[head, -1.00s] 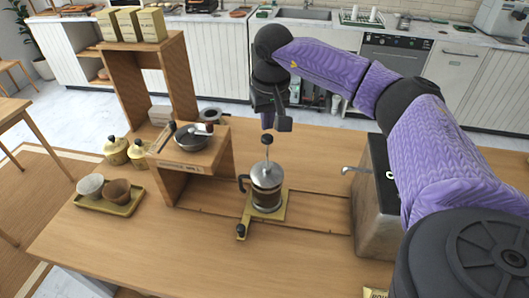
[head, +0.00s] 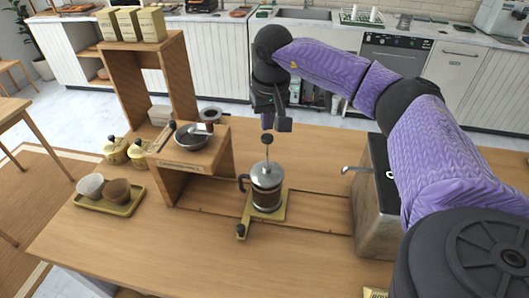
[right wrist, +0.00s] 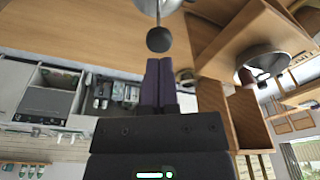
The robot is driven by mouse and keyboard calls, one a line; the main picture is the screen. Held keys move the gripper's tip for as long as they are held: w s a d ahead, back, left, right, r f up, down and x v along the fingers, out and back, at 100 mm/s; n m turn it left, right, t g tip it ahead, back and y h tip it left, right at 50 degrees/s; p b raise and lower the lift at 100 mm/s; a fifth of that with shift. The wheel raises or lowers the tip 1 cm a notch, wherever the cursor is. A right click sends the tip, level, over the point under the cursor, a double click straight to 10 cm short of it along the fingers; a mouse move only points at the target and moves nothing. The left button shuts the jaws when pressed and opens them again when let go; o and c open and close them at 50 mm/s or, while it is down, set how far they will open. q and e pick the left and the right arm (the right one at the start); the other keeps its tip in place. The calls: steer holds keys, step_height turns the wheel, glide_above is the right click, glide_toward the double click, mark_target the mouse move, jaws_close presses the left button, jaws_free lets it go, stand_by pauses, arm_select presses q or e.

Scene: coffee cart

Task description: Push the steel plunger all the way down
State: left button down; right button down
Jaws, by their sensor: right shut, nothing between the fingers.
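The French press (head: 266,190) stands upright with a glass body, a steel lid and a dark handle on its left. Its steel plunger rod stands up out of the lid, topped by a dark round knob (head: 267,139). My right gripper (head: 267,124) points down just above the knob, its fingers shut and empty. In the right wrist view the knob (right wrist: 159,39) lies just past the closed fingertips (right wrist: 159,62), apparently with a small gap. The press's lower part is out of that view. My left gripper is not in view.
The press stands on a yellowish board (head: 246,216). To the left is a wooden stand (head: 172,185) with a steel pan (head: 190,136), and a tray (head: 112,204) with two cups. A box with a metal tap (head: 376,205) stands at right.

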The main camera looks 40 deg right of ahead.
steer(key=shift+f, duration=0.4)
steer(key=shift+f+b, duration=0.2)
steer(key=shift+b, duration=0.1)
steer(key=shift+f, duration=0.3)
